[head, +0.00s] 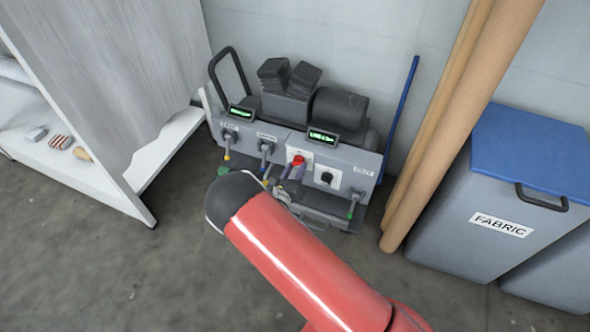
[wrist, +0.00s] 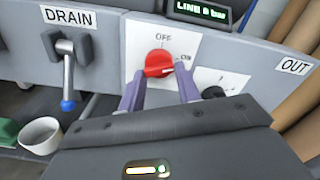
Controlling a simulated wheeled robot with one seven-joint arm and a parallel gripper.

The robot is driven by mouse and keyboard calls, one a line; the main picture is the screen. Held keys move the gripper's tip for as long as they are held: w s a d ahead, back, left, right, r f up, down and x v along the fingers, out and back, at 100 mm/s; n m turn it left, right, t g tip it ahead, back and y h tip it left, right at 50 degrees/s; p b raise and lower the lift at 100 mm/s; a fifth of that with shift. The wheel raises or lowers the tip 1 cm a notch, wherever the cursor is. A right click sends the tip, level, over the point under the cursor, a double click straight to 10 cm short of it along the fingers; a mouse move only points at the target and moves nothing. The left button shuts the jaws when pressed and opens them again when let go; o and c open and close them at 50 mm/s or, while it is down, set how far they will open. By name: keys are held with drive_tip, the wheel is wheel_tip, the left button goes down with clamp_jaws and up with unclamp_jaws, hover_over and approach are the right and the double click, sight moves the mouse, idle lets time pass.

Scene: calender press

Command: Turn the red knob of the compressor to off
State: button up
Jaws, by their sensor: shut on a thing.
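The compressor (head: 250,135) is a grey machine against the wall. Its red knob (head: 298,160) sits on a white plate on the front panel. In the wrist view the red knob (wrist: 158,64) has OFF printed above it and ON to its right. Its grip bar lies nearly sideways, with its right end near ON. My gripper (wrist: 160,73) has its purple fingers at the left and right of the knob's lower part, shut on it. In the head view my red arm hides much of my gripper (head: 292,172).
A black knob (head: 326,178) is close on the right of the red one. A blue-tipped DRAIN valve lever (wrist: 68,80) and a white cup (wrist: 40,135) are at left. A green display (wrist: 203,10) is above. The FABRIC bin (head: 500,200) stands right; the floor in front is clear.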

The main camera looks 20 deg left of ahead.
drive_tip(key=n+p, duration=0.2)
drive_tip(key=n, duration=0.5)
drive_tip(key=shift+r+n, duration=0.15)
drive_tip(key=shift+n, duration=0.15)
drive_tip(key=n+p, duration=0.1)
drive_tip(key=n, duration=0.4)
drive_tip(key=shift+n, duration=0.6)
drive_tip(key=o, duration=1)
drive_tip(key=shift+d, duration=0.1)
drive_tip(key=shift+s, duration=0.1)
